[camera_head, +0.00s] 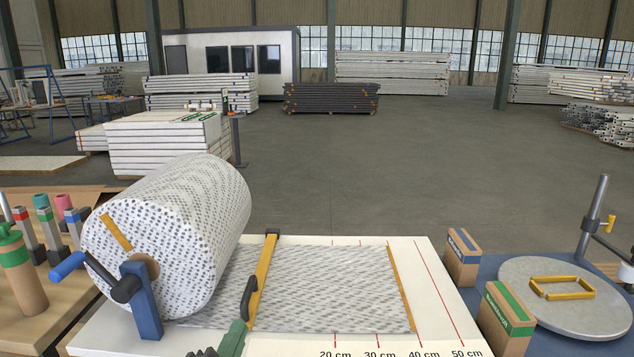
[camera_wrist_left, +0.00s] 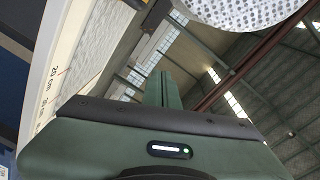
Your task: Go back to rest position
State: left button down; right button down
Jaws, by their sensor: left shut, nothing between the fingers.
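My left gripper (camera_head: 236,334) shows green at the bottom edge of the head view, just below the black handle (camera_head: 250,297) of a yellow bar (camera_head: 264,280). I cannot tell whether it touches the handle. In the left wrist view the two fingers (camera_wrist_left: 163,85) are closed together with nothing between them. My right gripper is in neither view.
A large patterned roll (camera_head: 175,235) with a blue crank stands at left on a white board (camera_head: 430,290), its sheet (camera_head: 320,290) unrolled rightward. Boxes (camera_head: 508,318) and a round grey plate (camera_head: 565,315) are at right. Bottles stand at far left.

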pick_arm(q)
jog(key=s+a+f+n+g+y, duration=0.1)
jog(key=s+a+f+n+g, duration=0.3)
jog(key=f, duration=0.4)
jog(key=s+a+f+n+g+y, duration=0.1)
jog(key=s+f+n+g, duration=0.2)
jog(key=s+f, duration=0.4)
jog(key=s+a+f+n+g, duration=0.1)
jog(key=s+f+n+g, duration=0.1)
jog(key=s+f+g, duration=0.45)
jog(key=s+a+f+n+g, duration=0.1)
jog(key=s+f+n, duration=0.2)
jog(key=s, duration=0.6)
notch_tip(320, 180, down, 26)
jog(key=s+g, duration=0.1)
jog(key=s, duration=0.1)
jog(key=s+a+f+g+p, duration=0.1)
jog(key=s+a+f, duration=0.1)
jog(key=s+f, duration=1.3)
jog(key=shift+s+a+f+m, duration=0.2)
jog(key=shift+s+a+m, duration=0.1)
jog(key=shift+s, duration=0.35)
